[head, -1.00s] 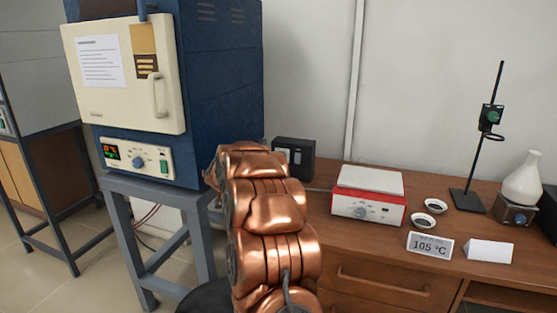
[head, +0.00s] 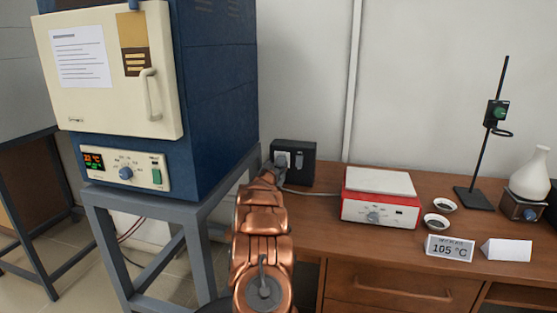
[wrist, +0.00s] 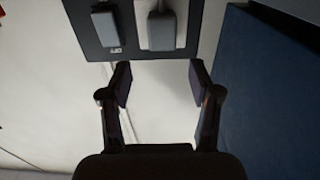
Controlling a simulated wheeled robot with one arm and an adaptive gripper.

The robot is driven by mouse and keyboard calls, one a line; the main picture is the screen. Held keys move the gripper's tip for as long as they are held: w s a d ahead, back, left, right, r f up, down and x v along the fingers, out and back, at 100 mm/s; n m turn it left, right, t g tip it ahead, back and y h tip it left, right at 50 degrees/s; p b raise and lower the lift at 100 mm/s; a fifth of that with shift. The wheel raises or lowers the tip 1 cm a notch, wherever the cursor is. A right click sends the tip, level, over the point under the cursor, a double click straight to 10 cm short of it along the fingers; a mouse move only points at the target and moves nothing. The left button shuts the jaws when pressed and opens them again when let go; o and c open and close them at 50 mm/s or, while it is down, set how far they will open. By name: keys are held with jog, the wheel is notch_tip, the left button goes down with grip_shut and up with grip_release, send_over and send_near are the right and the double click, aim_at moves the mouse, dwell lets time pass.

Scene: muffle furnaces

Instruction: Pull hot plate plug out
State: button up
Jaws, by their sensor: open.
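The hot plate (head: 380,212) is red with a white top and stands on the wooden bench. Its grey cord (head: 318,193) runs left to a dark socket box (head: 305,155) against the wall. The grey plug (wrist: 162,30) sits in the box's face in the wrist view, beside a grey switch (wrist: 106,26) with an OFF mark under it. My gripper (wrist: 159,82) is open and empty, its fingers apart and short of the plug, roughly in line with it.
A blue muffle furnace (head: 215,100) on a grey stand (head: 150,200) is close to the left of the socket box. Two small dishes, a 105 °C display (head: 450,248), a blank card and a clamp stand (head: 475,198) are on the bench to the right.

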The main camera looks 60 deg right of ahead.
aim_at(280, 159)
jog(key=shift+w+d+f, duration=0.1)
jog(key=shift+w+d, duration=0.25)
jog(key=shift+d, duration=0.2)
jog(key=shift+w+d+p, duration=0.25)
jog(key=shift+d+p, duration=0.05)
jog(key=shift+d, duration=0.25)
jog(key=shift+p+x, duration=0.75)
jog(key=shift+x, duration=0.8)
jog(key=shift+d, duration=0.3)
jog(key=shift+w+d, duration=0.15)
grip_shut()
